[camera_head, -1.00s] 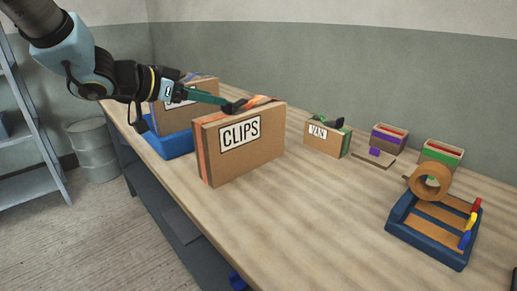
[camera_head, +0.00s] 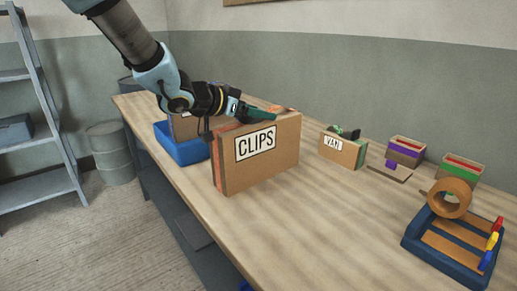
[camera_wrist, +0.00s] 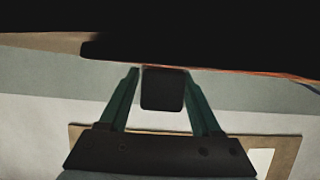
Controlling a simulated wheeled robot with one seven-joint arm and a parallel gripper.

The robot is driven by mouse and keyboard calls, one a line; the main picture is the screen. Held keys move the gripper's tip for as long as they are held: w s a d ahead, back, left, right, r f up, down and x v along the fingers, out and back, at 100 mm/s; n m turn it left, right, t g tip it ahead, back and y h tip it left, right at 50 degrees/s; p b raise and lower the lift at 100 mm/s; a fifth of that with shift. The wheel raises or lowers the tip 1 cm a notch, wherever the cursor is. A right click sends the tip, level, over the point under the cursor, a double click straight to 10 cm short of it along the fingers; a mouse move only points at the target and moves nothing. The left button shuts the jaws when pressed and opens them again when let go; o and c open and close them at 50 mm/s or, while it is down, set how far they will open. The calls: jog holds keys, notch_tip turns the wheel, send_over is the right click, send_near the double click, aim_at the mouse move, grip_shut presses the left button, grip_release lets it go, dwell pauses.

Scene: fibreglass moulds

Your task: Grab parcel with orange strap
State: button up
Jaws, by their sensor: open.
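Behind the parcel, another box (camera_head: 184,126) sits in a blue tray (camera_head: 188,152). The bench front is clear.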

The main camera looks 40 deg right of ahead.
jog(key=shift+c, duration=0.2)
grip_shut()
dwell(0.3)
jog(key=shift+r, duration=0.1)
dwell(0.7)
